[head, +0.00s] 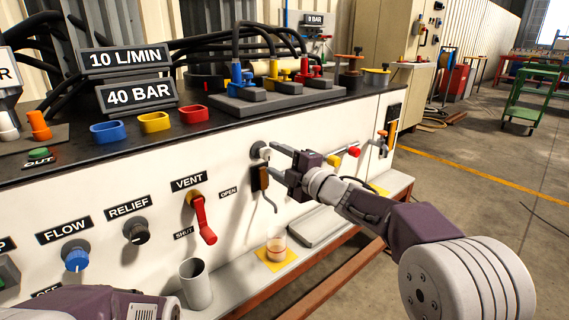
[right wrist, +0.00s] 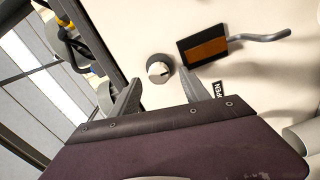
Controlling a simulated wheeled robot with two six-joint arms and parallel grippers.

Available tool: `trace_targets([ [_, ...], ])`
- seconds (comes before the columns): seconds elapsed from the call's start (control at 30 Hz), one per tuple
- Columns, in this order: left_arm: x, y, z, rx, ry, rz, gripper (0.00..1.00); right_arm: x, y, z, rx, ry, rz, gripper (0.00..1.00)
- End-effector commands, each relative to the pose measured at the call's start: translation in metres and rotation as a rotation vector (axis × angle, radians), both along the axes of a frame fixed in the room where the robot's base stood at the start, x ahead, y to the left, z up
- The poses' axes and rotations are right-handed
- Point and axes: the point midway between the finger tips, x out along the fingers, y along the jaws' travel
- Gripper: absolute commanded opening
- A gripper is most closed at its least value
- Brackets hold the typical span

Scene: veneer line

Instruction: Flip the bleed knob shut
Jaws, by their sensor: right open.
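A round grey knob with a pale face (head: 260,150) sits on the white front panel; no label naming it as the bleed knob is readable. In the right wrist view the knob (right wrist: 159,69) shows a dark mark on its rim. My right gripper (head: 272,158) is open at the knob. In the right wrist view its fingertips (right wrist: 160,82) lie either side of and just below the knob; I cannot tell whether they touch it. A black and brown block with a bent grey spout (head: 262,180) is below the knob. My left gripper is out of view.
A red VENT lever (head: 203,218) hangs down left of the knob, near the RELIEF knob (head: 136,230) and blue FLOW knob (head: 76,258).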

Motion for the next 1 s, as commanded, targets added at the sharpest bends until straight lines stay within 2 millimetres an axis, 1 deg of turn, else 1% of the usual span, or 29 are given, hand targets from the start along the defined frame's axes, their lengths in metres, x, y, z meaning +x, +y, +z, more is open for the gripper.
trace_targets([
  [0.03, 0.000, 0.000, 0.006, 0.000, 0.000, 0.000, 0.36, -0.008, -0.008, 0.004, 0.000, 0.001, -0.004, 0.54],
  [0.2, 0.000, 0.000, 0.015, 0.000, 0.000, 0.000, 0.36, -0.037, -0.028, 0.003, 0.000, 0.001, -0.004, 0.54],
  [0.3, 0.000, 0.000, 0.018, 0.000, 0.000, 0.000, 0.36, -0.047, -0.036, 0.002, -0.001, 0.001, -0.004, 0.54],
  [0.4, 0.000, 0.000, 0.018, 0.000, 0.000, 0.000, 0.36, -0.052, -0.038, 0.001, 0.000, 0.000, -0.001, 0.54],
  [0.67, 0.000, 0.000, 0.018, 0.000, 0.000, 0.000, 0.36, -0.053, -0.038, 0.001, 0.000, 0.000, 0.000, 0.54],
  [0.73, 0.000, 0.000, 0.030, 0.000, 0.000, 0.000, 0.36, -0.056, -0.032, 0.016, 0.000, -0.007, 0.013, 0.54],
  [0.77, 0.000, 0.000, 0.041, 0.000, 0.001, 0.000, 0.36, -0.062, -0.027, 0.021, 0.011, 0.013, 0.017, 0.54],
  [0.8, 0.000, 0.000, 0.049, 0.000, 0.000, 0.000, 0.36, -0.062, -0.037, 0.007, 0.064, 0.100, -0.056, 0.54],
  [0.87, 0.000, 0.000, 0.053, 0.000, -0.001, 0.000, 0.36, -0.061, -0.066, -0.034, 0.154, 0.291, -0.224, 0.54],
  [0.9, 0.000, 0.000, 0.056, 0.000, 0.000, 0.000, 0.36, -0.067, -0.087, -0.064, 0.218, 0.429, -0.342, 0.54],
  [0.97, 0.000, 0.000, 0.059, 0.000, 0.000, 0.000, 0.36, -0.086, -0.113, -0.112, 0.311, 0.634, -0.514, 0.54],
  [1.0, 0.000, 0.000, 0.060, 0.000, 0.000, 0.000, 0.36, -0.103, -0.127, -0.140, 0.365, 0.754, -0.617, 0.54],
])
